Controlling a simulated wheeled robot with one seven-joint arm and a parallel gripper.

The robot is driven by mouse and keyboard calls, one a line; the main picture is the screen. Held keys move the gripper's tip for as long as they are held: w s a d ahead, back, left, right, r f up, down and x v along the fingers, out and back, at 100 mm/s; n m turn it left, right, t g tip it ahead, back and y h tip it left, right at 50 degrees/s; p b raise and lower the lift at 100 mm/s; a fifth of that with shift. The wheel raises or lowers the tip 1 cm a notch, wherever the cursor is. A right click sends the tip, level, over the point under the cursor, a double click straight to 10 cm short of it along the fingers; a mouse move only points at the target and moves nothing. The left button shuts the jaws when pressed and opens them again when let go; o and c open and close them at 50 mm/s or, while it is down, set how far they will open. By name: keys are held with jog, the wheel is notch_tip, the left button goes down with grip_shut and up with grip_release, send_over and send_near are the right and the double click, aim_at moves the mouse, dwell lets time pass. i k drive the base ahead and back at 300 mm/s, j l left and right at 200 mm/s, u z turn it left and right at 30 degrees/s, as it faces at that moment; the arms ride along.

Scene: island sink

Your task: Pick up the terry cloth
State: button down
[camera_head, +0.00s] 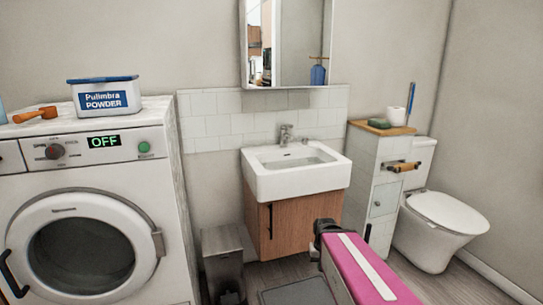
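I cannot make out a terry cloth for sure. A small green item (379,123) lies on the wooden top of the narrow white cabinet, between the sink and the toilet. It is too small to tell whether it is cloth. My pink arm with a white stripe reaches in from the bottom right. The dark end of it, where my gripper (326,229) is, shows in front of the sink cabinet, below and left of the green item and well apart from it. Its fingers cannot be made out, and nothing held is visible.
A white sink (296,174) on a wooden cabinet stands in the middle. A washing machine (95,215) with a powder tub (104,95) is at left. A bin (221,262) stands between them. The white cabinet (384,188) and toilet (440,220) are at right. A grey mat (296,292) lies on the floor.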

aim_at(378, 123)
jog(key=l+z, duration=0.1)
jog(key=z, duration=0.3)
jog(key=i+z, duration=0.1)
jog(key=z, duration=0.3)
jog(key=l+z, duration=0.1)
jog(key=z, duration=0.25)
jog(key=i+z, duration=0.1)
jog(key=z, duration=0.3)
jog(key=i+z, duration=0.1)
jog(key=i+l, duration=0.05)
jog(key=i, duration=0.05)
